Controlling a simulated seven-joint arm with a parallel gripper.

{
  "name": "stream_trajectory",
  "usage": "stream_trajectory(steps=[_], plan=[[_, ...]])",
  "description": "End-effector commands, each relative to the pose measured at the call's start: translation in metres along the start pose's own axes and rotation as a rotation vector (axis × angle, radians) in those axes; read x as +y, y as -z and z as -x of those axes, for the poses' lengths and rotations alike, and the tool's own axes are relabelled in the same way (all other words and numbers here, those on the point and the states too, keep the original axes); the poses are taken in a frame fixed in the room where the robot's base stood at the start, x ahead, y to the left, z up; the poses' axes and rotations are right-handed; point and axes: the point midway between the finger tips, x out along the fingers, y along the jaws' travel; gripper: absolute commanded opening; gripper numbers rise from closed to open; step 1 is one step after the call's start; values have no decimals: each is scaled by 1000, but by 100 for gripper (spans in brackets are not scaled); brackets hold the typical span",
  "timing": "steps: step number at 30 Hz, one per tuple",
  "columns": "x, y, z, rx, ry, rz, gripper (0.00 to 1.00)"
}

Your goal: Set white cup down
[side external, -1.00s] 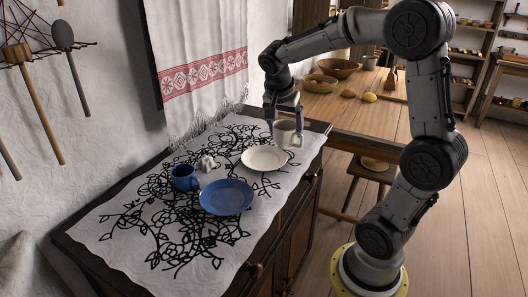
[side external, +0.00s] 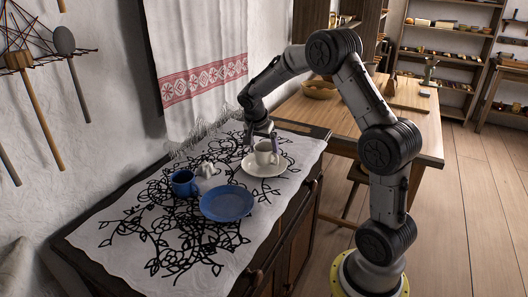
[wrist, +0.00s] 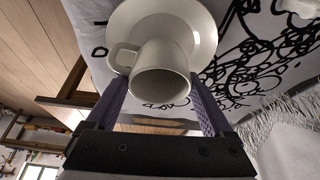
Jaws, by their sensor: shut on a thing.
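The white cup (side external: 265,153) is upright over the middle of the white plate (side external: 284,166). I cannot tell whether its base touches the plate or is just above it. My gripper (side external: 266,137) comes from behind and above and is shut on the cup. In the wrist view, the cup (wrist: 162,75) sits between the two purple fingers of my gripper (wrist: 158,84), with its mouth toward the camera and its handle to the left. The white plate (wrist: 206,28) shows behind it. The cup's inside looks empty.
A blue plate (side external: 227,203), a blue cup (side external: 184,183) and a small white object (side external: 207,169) stand nearby on the patterned cloth (side external: 120,232). A hanging towel (side external: 197,60) is behind. The cloth's front left is clear. A wooden table (side external: 345,118) stands beyond.

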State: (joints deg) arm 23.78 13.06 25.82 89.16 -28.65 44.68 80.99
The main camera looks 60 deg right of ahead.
Motion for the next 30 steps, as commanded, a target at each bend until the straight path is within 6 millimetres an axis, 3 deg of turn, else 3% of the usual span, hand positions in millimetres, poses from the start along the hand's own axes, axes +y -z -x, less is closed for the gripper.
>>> stream_trajectory(steps=[3,14,15,17,26,30], plan=[[0,-4,-10,0,1,0,24],[0,-6,-13,1,1,0,24],[0,-6,-14,1,1,0,90],[0,-6,-13,1,1,0,100],[0,-5,-11,1,2,0,100],[-1,-4,4,3,5,0,100]])
